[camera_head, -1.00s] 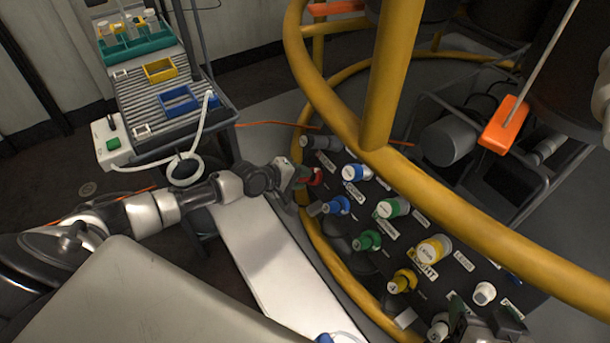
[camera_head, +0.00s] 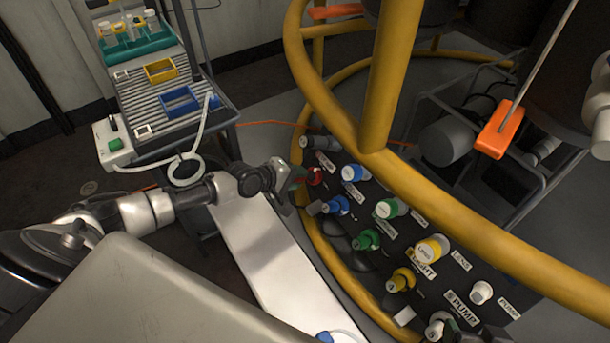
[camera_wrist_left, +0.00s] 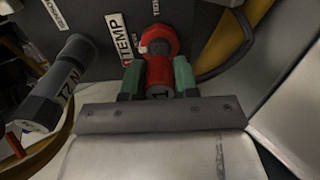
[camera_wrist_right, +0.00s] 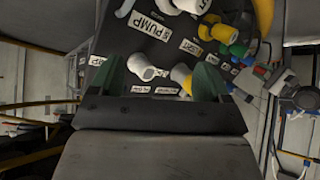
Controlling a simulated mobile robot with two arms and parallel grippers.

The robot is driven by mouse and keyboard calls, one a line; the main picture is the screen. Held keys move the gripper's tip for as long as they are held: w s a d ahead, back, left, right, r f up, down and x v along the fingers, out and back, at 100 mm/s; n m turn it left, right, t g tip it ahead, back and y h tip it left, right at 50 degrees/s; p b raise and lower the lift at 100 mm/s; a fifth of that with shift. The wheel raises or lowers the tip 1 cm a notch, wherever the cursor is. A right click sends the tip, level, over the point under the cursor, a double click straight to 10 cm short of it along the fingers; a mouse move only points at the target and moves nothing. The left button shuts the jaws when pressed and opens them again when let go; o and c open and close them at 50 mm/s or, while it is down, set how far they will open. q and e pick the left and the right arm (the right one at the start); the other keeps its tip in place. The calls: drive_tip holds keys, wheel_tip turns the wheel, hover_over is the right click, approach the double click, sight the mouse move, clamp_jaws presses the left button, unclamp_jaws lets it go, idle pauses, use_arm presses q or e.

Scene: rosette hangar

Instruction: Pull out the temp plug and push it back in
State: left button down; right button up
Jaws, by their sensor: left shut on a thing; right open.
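The red temp plug (camera_wrist_left: 160,76) is a short red cylinder marked 1, beside the TEMP label (camera_wrist_left: 121,38). In the left wrist view it lies in line with a red collar (camera_wrist_left: 158,40) on the panel; I cannot tell how deep it sits. My left gripper (camera_wrist_left: 159,80) is shut on the plug, one green finger on each side. In the head view my left gripper (camera_head: 298,178) is at the panel's left end, by the red part (camera_head: 315,177). My right gripper (camera_wrist_right: 160,78) is open and empty, facing the PUMP end of the panel.
The dark panel (camera_head: 375,215) carries blue, green, yellow and white connectors. A yellow ring rail (camera_head: 450,213) and post (camera_head: 392,80) stand over it. A grey connector (camera_wrist_left: 58,85) is left of the temp plug. A ribbed trolley (camera_head: 165,95) with bins stands at upper left.

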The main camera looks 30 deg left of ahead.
use_arm(q)
drive_tip(key=shift+s+a+r+p, duration=0.3)
drive_tip(key=shift+s+r+p, duration=0.1)
drive_tip(key=shift+s+p, duration=0.1)
drive_tip(key=shift+p+v, duration=0.45)
drive_tip(key=shift+v, duration=0.45)
use_arm(e)
drive_tip(key=s+d+f+g+h, duration=0.1)
drive_tip(key=s+d+g, duration=0.1)
drive_tip(key=s+g, duration=0.3)
drive_tip(key=shift+s+d+f, duration=0.15)
drive_tip(key=shift+s+f, duration=0.15)
drive_tip(key=shift+s, duration=0.55)
drive_tip(key=shift+w, duration=0.1)
use_arm(q)
drive_tip(key=shift+x, duration=2.45)
use_arm(e)
drive_tip(key=shift+w, duration=0.1)
use_arm(q)
drive_tip(key=shift+w+f, duration=0.1)
drive_tip(key=shift+w, duration=0.05)
drive_tip(key=shift+w+d+f+b, duration=0.1)
drive_tip(key=shift+w+d+b, duration=0.05)
drive_tip(key=shift+b, duration=0.15)
use_arm(e)
drive_tip(key=shift+w+a+r+t, duration=0.1)
drive_tip(key=shift+w+a+t, duration=0.15)
drive_tip(key=shift+w+t, duration=0.5)
drive_tip(key=shift+w, duration=0.15)
